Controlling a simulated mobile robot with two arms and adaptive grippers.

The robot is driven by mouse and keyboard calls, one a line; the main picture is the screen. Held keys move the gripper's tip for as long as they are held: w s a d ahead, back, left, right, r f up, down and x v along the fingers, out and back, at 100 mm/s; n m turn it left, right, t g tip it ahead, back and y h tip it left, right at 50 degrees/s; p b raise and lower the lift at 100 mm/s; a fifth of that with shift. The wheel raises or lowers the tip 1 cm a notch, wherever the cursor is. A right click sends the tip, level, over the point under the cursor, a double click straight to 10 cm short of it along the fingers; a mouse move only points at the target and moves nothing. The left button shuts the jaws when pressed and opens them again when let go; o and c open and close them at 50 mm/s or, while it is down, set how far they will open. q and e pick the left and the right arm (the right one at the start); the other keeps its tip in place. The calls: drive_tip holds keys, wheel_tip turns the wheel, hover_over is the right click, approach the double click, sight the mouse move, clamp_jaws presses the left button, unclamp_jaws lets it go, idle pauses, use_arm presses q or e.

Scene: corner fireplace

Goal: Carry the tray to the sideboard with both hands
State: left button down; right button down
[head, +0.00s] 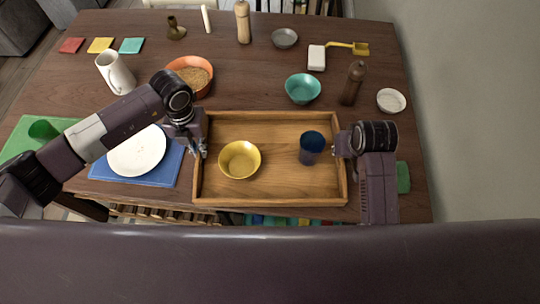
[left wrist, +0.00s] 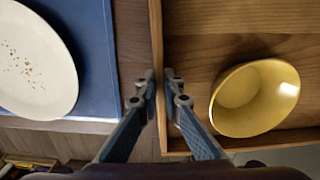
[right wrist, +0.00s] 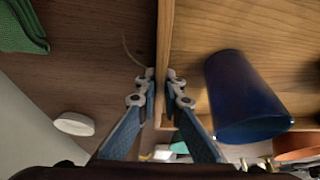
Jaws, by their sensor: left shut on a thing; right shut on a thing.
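The wooden tray (head: 280,187) lies at the front of the dark table, its front edge near or past the table's front edge. It holds a yellow bowl (head: 240,160) on the left and a dark blue cup (head: 312,147) on the right. My left gripper (head: 202,150) is shut on the tray's left wall, which also shows between the fingers in the left wrist view (left wrist: 156,60). My right gripper (head: 342,144) is shut on the tray's right wall, seen in the right wrist view (right wrist: 164,45). I cannot tell whether the tray touches the table. No sideboard is identifiable.
A white plate (head: 137,152) on a blue mat (head: 107,174) lies just left of the tray. Behind the tray stand an orange bowl (head: 197,68), a teal bowl (head: 302,88) and a brown mill (head: 353,84). A white pitcher (head: 115,73) stands at the left.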

use_arm(q)
drive_tip(key=shift+w+r, duration=0.1)
drive_tip(key=shift+r, duration=0.1)
use_arm(e)
drive_tip(key=shift+w+r, duration=0.1)
drive_tip(key=shift+r, duration=0.05)
